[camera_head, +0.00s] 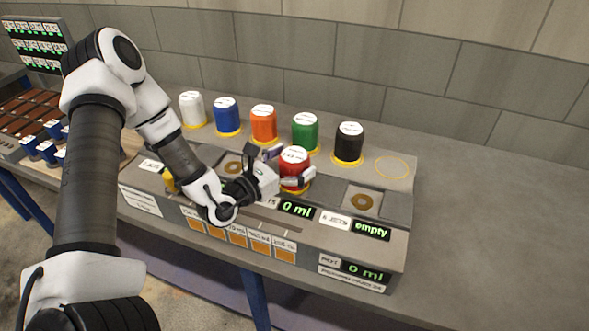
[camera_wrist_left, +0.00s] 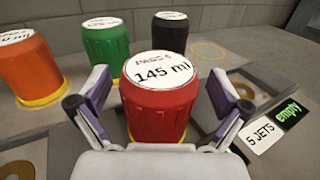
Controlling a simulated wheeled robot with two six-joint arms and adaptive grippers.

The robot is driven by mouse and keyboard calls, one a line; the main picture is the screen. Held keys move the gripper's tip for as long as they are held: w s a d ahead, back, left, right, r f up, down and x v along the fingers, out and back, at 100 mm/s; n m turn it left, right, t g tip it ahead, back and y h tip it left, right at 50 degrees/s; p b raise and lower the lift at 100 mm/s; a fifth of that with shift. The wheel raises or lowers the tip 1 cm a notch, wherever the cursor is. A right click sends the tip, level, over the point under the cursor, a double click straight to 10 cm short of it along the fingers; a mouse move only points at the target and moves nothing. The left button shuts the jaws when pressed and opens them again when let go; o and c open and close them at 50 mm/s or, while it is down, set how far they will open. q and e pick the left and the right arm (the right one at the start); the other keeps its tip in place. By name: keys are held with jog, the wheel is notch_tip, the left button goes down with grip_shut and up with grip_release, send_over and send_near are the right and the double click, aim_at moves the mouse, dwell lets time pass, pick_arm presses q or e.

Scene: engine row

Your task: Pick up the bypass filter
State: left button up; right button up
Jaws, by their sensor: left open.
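A red canister (camera_head: 295,166) stands upright in the console's middle row. In the left wrist view the red canister (camera_wrist_left: 155,100) has a white top reading "145 ml", with a smaller line above that seems to include "PASS". My left gripper (camera_head: 289,165) is open, with one finger on each side of the red canister. In the left wrist view the fingers (camera_wrist_left: 160,92) flank its body, with a visible gap on each side. I cannot read the word "bypass" in full on any canister. My right gripper is not in view.
White (camera_head: 192,110), blue (camera_head: 227,117), orange (camera_head: 263,125), green (camera_head: 305,133) and black (camera_head: 348,145) canisters stand behind. An empty yellow ring (camera_head: 392,167) is right of the black one. An empty socket (camera_head: 361,201) is to the right. A display (camera_head: 371,231) reads "empty".

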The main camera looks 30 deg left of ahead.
pick_arm(q)
jog(key=c, duration=1.6)
jog(key=shift+r, duration=0.1)
